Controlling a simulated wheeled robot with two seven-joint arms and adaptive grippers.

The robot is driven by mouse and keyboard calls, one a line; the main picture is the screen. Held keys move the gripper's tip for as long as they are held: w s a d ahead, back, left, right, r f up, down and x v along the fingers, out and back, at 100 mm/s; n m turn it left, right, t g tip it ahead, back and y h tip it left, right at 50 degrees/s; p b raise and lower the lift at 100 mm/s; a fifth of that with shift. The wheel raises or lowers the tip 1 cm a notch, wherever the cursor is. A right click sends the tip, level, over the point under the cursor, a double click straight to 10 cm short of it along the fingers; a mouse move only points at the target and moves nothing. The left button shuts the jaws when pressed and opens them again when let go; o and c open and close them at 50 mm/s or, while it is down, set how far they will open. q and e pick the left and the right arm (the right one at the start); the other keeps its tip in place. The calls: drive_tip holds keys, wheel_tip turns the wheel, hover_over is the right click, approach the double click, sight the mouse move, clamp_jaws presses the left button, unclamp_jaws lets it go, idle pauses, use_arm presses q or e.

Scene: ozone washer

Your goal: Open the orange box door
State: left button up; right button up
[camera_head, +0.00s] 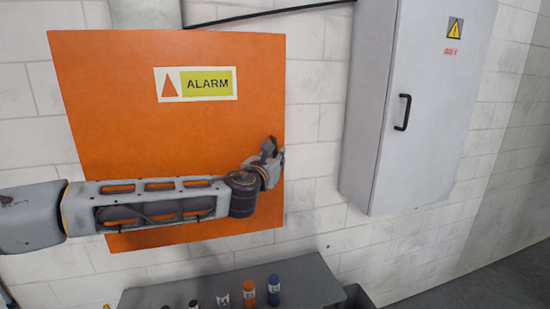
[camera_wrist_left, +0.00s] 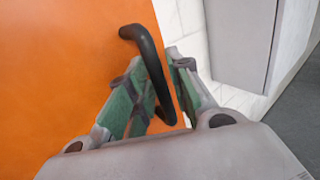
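The orange box door (camera_head: 120,100) bears a yellow ALARM label (camera_head: 207,83) and looks shut in the head view. Its black curved handle (camera_wrist_left: 148,55) shows in the left wrist view, near the door's right edge. My left arm reaches across the door's lower half, and my left gripper (camera_head: 270,150) is at the right edge. In the left wrist view, the left gripper (camera_wrist_left: 158,65) is open, with green-padded fingers on either side of the handle. Firm contact cannot be seen. The gripper hides the handle in the head view. My right gripper is out of view.
A grey cabinet (camera_head: 425,110) with a black handle and warning sign hangs to the right, past a strip of white brick wall (camera_head: 315,130). Below the door, a grey bench (camera_head: 315,285) holds several small bottles, including an orange one (camera_head: 249,293) and a blue one (camera_head: 273,289).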

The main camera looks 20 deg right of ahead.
use_arm(q)
clamp_jaws()
drive_tip(key=shift+s, duration=0.1)
idle(0.3)
